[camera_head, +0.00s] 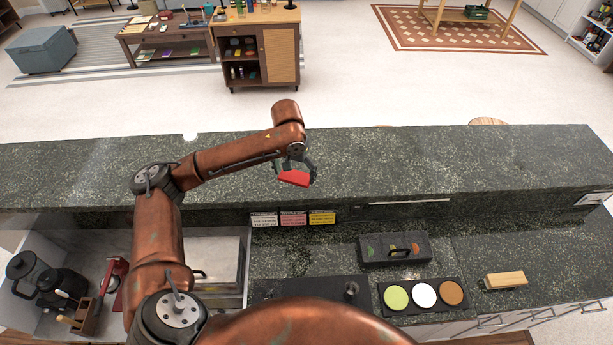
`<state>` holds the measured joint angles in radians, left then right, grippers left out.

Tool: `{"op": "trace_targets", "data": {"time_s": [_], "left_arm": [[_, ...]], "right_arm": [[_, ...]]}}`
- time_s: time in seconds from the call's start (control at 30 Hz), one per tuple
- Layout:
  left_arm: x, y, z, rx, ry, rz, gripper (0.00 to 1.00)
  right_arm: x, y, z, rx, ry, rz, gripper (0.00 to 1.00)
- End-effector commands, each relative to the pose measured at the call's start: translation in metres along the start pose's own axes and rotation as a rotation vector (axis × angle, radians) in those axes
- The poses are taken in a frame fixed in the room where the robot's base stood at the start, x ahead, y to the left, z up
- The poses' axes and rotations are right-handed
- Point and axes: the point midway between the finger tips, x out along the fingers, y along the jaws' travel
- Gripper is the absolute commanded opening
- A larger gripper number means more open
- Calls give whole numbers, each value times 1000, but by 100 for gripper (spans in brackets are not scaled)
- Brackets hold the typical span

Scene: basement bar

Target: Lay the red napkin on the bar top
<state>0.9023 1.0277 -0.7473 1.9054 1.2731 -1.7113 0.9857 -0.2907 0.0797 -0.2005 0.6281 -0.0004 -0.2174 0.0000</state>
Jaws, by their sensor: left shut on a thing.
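The red napkin (294,177) is a small folded red piece in my left gripper (294,170). My left arm comes in from the lower left and reaches over the dark speckled bar top (420,158). The gripper is shut on the napkin and points down over the raised bar top, near its middle. I cannot tell whether the napkin touches the stone or is a little above it. The gripper's fingers are partly hidden by the wrist and the napkin. My right gripper is not in view.
The lower counter holds a dark caddy (394,248), a tray of three coloured discs (424,295), a wooden block (505,280) and small label cards (293,218). A black coffee maker (45,280) stands at the left. The bar top right of the gripper is clear.

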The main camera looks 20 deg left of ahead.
Motion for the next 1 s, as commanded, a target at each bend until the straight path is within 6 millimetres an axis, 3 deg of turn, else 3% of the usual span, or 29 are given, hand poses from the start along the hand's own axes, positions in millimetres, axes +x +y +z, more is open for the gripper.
{"op": "trace_targets", "data": {"time_s": [0.07, 0.2, 0.33, 0.5, 0.8, 1.0], "left_arm": [[9, 4, -18, -1, -2, -1, 71], [39, 6, -35, -1, -3, 0, 71], [58, 7, -46, -1, -1, 0, 71], [68, 8, -53, 0, 0, 0, 71], [101, 8, -52, 2, 1, -1, 71], [104, 8, -52, 2, 1, -1, 71]], "right_arm": [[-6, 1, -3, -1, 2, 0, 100], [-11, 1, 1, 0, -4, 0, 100], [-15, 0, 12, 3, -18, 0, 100], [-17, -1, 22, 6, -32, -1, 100], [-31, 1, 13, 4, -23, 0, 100], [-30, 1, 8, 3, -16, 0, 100]]}}
